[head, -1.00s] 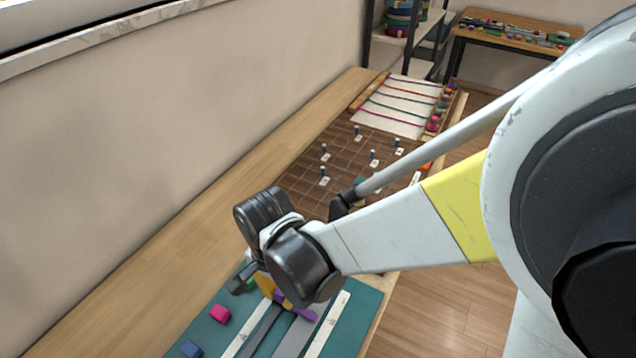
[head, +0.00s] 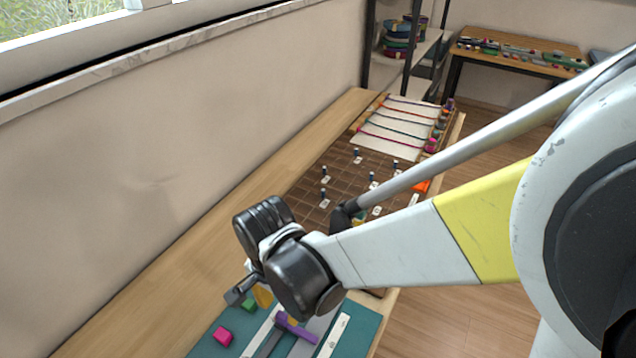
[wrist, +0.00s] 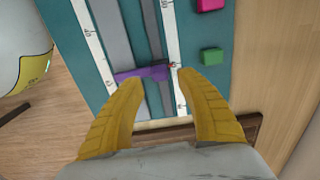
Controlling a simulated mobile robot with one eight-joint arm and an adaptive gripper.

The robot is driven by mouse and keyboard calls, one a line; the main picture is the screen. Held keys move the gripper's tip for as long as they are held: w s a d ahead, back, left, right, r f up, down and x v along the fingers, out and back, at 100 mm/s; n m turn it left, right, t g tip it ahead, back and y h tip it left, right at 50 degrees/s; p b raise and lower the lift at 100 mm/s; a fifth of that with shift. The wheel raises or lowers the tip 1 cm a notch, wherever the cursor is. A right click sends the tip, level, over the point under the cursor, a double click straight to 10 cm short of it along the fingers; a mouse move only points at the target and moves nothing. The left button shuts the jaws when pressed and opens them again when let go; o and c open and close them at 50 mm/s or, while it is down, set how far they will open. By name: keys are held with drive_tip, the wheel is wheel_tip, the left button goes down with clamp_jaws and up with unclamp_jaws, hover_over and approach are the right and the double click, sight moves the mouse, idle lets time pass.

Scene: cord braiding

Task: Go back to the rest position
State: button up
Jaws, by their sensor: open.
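My gripper (wrist: 158,78) is open and empty in the wrist view, its two yellow fingers spread above the teal mat (wrist: 115,45). A purple piece (wrist: 140,74) lies on the mat beyond and between the fingertips. It also shows in the head view (head: 295,328) below my wrist. In the head view only a bit of a yellow finger (head: 263,295) shows; my dark wrist joints hide most of the gripper.
A green block (wrist: 212,56) and a pink block (wrist: 210,4) lie on the mat beside white rulers (wrist: 171,45). Behind are a brown gridded board (head: 335,180) with several pegs and a white board (head: 390,128) with coloured cords. A wall (head: 190,130) runs along the left.

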drive_tip(key=shift+r+p, duration=0.7)
drive_tip(key=shift+r, duration=0.55)
